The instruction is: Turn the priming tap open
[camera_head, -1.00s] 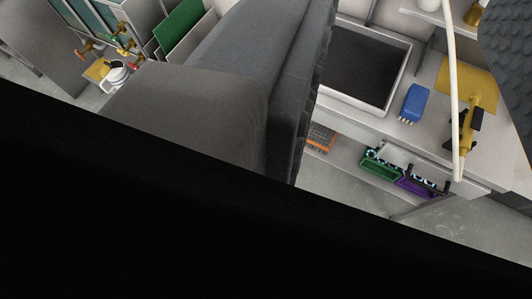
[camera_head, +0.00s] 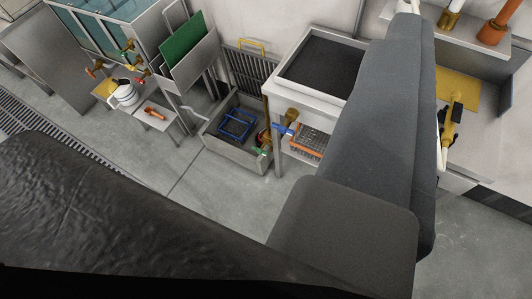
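I cannot tell which tap is the priming tap. Several brass taps with coloured handles sit at the glass-fronted tank on the left: an orange-handled one (camera_head: 95,69), a green-handled one (camera_head: 128,46) and a red-handled one (camera_head: 144,75). Near the floor basin, at the white bench's front left leg, are a brass fitting with a blue handle (camera_head: 283,128) and another with a green handle (camera_head: 262,151). Whether any is open is too small to tell. My gripper's fingertips do not show; large grey and black parts of mine cover the right centre and lower left.
A grey floor basin (camera_head: 212,139) holds a blue wire basket (camera_head: 236,124). The white bench (camera_head: 273,93) has a dark recessed top. A white bucket (camera_head: 124,95) and a small stand with an orange tool (camera_head: 155,113) are at left. The floor (camera_head: 200,195) between is clear.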

